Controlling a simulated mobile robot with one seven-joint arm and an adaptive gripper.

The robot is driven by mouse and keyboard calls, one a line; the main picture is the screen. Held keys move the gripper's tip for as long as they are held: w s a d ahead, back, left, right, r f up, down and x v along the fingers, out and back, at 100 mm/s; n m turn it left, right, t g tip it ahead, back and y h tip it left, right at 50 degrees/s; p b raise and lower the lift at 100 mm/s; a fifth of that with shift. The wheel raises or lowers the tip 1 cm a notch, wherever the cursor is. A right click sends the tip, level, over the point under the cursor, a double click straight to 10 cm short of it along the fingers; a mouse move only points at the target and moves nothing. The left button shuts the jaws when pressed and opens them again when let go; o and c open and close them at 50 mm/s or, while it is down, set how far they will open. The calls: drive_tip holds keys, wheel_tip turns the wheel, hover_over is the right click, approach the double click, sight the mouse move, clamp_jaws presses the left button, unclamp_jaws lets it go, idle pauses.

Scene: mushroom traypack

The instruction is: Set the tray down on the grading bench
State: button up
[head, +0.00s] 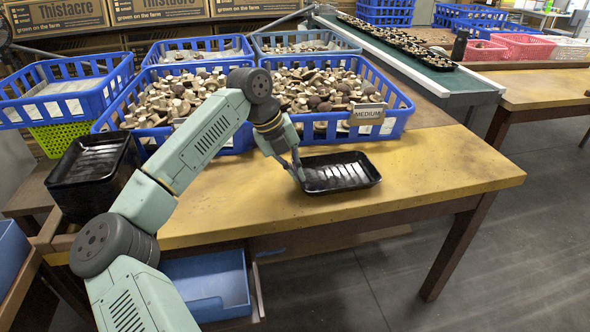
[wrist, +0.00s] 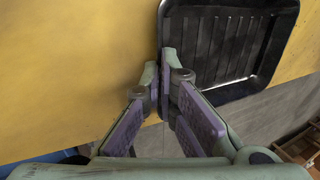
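The black tray (head: 341,186) is empty and roughly level over the front part of the yellow-topped grading bench (head: 440,172). I cannot tell whether its base touches the bench. My gripper (head: 299,172) is at the tray's left side. In the wrist view, the fingers of my gripper (wrist: 162,82) are close together on the left wall of the tray (wrist: 275,60), pinching it at the rim. The bench top (wrist: 80,70) shows beside and beneath them, with its front edge close by.
Blue crates of mushrooms stand behind, the nearest with a "MEDIUM" sign (head: 367,114). A stack of black trays (head: 95,175) stands left. A conveyor (head: 420,62) with filled trays runs at the back right. The bench's right end (head: 470,165) is clear.

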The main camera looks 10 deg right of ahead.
drive_tip(key=o, duration=0.6)
drive_tip(key=v, duration=1.2)
